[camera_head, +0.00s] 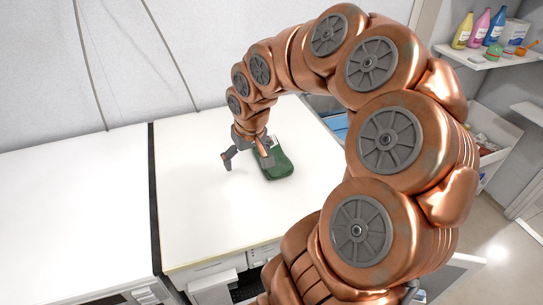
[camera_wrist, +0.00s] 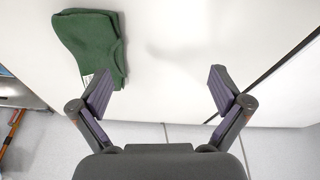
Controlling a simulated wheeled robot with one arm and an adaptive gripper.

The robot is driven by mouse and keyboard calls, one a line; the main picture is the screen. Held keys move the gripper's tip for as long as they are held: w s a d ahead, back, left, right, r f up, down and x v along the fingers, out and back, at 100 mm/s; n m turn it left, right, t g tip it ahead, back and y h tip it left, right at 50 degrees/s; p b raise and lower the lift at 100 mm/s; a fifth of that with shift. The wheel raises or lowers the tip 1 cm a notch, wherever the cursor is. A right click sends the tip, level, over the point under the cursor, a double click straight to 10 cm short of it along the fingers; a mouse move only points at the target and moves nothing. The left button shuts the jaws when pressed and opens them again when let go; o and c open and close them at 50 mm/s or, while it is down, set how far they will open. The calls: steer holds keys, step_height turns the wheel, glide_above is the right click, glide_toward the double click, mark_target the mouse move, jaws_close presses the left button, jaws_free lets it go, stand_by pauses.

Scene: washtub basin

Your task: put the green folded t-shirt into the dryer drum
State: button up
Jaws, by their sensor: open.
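The green folded t-shirt (camera_head: 276,164) lies on the white top of a machine, near its right side. It also shows at the upper left of the wrist view (camera_wrist: 92,42), with a small white tag at its edge. My gripper (camera_head: 246,162) is open and empty, just left of the t-shirt in the head view. In the wrist view my gripper's fingers (camera_wrist: 160,92) are spread wide, and the t-shirt lies outside them, beyond the left finger. The dryer drum cannot be made out; my arm covers much of the machine's front.
The white machine top (camera_head: 190,215) is clear left of the t-shirt. A second white machine (camera_head: 75,215) stands to the left across a dark gap. A shelf (camera_head: 485,58) with coloured bottles hangs at the upper right. A white wall is behind.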

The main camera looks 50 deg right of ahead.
steer(key=m+t, duration=0.1)
steer(key=m, duration=0.1)
glide_above(272, 151)
steer(key=s+a, duration=0.1)
steer(key=s, duration=0.1)
steer(key=shift+w+a+f+h, duration=0.15)
steer(key=shift+f+h, duration=0.25)
steer(key=shift+f, duration=0.35)
steer(key=shift+d+f, duration=0.15)
steer(key=shift+d, duration=0.1)
steer(key=shift+p+x, duration=1.35)
steer(key=shift+x, duration=2.4)
steer(key=shift+a, duration=0.15)
steer(key=shift+c, duration=0.3)
steer(key=c, duration=1.1)
steer(key=shift+r+b, duration=0.7)
steer(key=shift+r, duration=1)
steer(key=s+a+b, duration=0.1)
steer(key=s+a, duration=0.2)
steer(key=s, duration=0.1)
steer(key=s+a+r+b, duration=0.1)
steer(key=s+a+b, duration=0.1)
steer(key=s, duration=0.3)
steer(key=s+a+b, duration=0.2)
steer(key=s+a, duration=0.2)
steer(key=shift+s+r, duration=0.2)
steer(key=shift+r, duration=0.1)
